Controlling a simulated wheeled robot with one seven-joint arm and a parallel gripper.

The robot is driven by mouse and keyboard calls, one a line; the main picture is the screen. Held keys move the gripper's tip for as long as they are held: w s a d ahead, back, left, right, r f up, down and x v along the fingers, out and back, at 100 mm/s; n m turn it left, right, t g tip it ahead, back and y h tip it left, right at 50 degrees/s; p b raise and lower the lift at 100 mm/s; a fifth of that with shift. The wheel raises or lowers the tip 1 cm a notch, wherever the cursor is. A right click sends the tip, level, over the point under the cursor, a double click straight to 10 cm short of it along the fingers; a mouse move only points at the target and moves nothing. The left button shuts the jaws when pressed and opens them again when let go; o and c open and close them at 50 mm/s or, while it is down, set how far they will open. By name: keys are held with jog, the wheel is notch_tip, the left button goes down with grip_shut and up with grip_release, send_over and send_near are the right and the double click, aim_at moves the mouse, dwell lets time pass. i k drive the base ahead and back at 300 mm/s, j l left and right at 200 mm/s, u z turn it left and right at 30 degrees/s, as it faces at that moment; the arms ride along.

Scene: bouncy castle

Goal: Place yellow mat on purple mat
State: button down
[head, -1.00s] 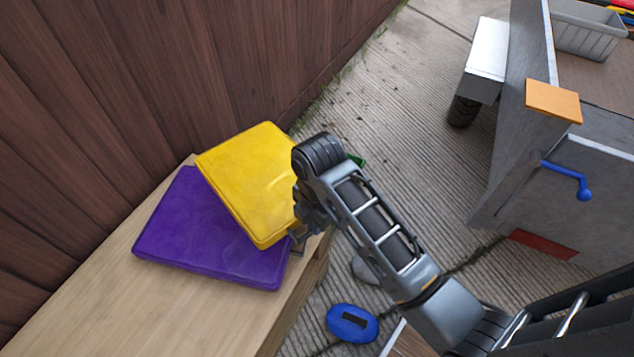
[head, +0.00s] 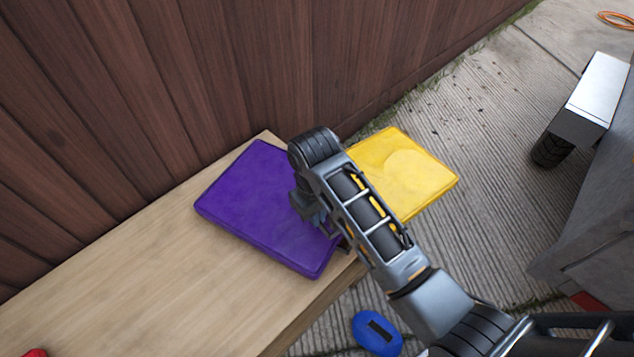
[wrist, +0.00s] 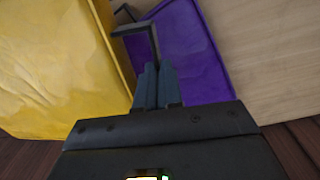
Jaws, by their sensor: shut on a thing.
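The yellow mat (head: 405,175) is to the right of my arm in the head view, past the bench's end, partly hidden by the arm. It fills the left of the wrist view (wrist: 50,60). My gripper (wrist: 156,68) appears shut on a dark handle at the yellow mat's edge; the forearm hides this in the head view. The purple mat (head: 255,205) lies flat on the wooden bench near its right end. It shows behind the fingers in the wrist view (wrist: 192,60). The yellow mat is beside it, not over it.
A blue object (head: 377,333) lies below the bench's front. A grey wheeled structure (head: 590,105) stands at the right on the paved ground.

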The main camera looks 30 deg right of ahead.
aim_at(283, 201)
jog(key=k+j+z, duration=0.1)
jog(key=j, duration=0.3)
jog(key=k+j, duration=0.15)
jog(key=j, duration=0.25)
jog(key=i+j+z, duration=0.1)
jog(key=j, duration=0.25)
jog(key=i+j+z, duration=0.1)
jog(key=i+j, duration=0.2)
jog(key=j, duration=0.35)
jog(key=i+z, duration=0.05)
